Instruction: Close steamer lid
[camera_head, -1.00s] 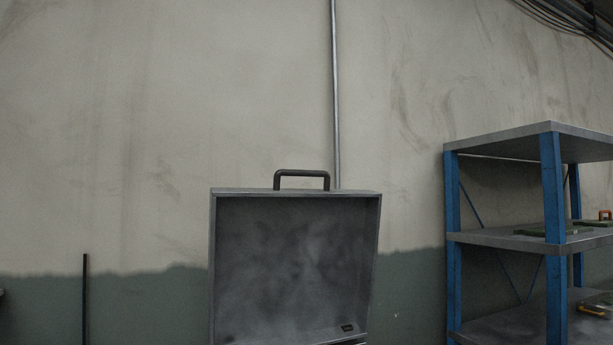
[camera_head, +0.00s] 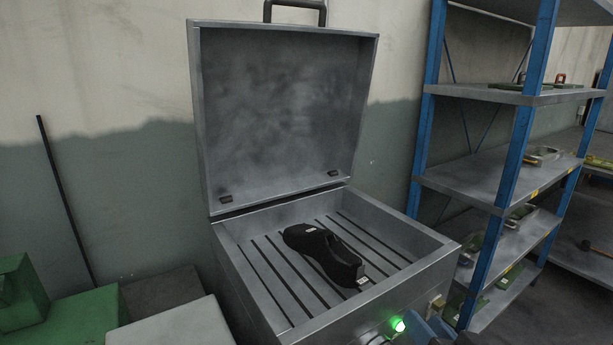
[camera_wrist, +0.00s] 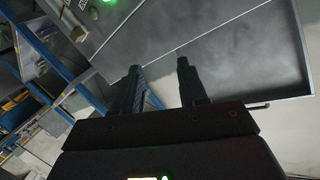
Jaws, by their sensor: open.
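The grey metal steamer (camera_head: 232,248) stands in the middle of the head view. Its lid (camera_head: 280,110) is up, standing nearly upright at the back, with a dark handle (camera_head: 322,12) on its top edge. A black shoe upper (camera_head: 318,250) lies on the slatted floor inside the box. A green lamp (camera_head: 398,325) glows on the steamer's front. My gripper (camera_wrist: 158,68) shows in the wrist view, with its two dark fingers apart and nothing between them. The steamer's grey metal (camera_wrist: 240,45) fills the view beyond the fingers; I cannot tell the gap.
A blue and grey shelf rack (camera_head: 480,175) holding several tools and parts stands close at the right. Green blocks (camera_head: 85,315) and a pale box (camera_head: 175,325) sit at the lower left. A thin dark rod (camera_head: 65,200) leans on the wall.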

